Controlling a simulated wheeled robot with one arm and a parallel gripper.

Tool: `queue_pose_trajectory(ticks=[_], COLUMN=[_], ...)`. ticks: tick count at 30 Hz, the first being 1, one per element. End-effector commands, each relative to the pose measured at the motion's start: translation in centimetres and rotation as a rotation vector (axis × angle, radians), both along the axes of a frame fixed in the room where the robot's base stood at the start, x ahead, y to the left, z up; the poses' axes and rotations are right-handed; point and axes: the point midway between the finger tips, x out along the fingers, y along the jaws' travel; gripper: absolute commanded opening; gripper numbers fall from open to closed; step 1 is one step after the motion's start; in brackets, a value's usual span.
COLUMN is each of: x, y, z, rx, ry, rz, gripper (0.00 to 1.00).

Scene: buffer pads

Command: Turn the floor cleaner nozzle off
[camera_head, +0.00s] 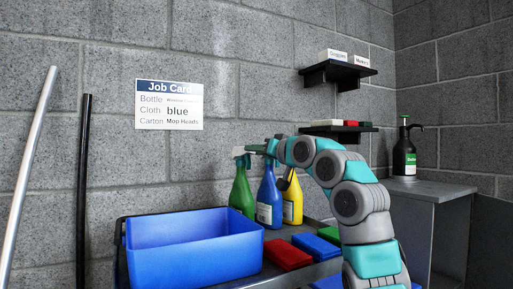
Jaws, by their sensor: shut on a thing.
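Three spray bottles stand upright in a row at the back of the cart: a green bottle (242,191), a blue bottle (269,197) and a yellow bottle (293,200). Their labels are too small to read, so I cannot tell which is the floor cleaner. A pale nozzle (239,151) shows on the green bottle. My gripper (266,148) is at the top of the blue bottle, shut on its nozzle, which is mostly hidden by the gripper. The nozzle's on or off setting cannot be seen.
A blue bin (190,262) stands on the cart in front of the bottles. A red cloth (287,255) and a blue cloth (316,246) lie beside it. A black pump bottle (404,156) stands on a cabinet at right. Wall shelves (337,73) hang above.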

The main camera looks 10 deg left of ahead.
Motion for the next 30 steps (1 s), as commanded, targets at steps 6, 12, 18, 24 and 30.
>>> queue_pose_trajectory(ticks=[6,12,18,24,30], x=[0.09,0.08,0.14,0.04,-0.01], y=[-0.02,-0.11,-0.06,0.0,0.0], z=[0.09,0.14,0.03,0.04,-0.01], rx=[-0.068,-0.131,-0.202,-0.275,-0.304], ry=[-0.059,-0.117,-0.176,-0.241,-0.269], rz=[0.0,-0.001,0.0,0.0,0.0], gripper=[0.09,0.09,0.09,0.09,0.1])
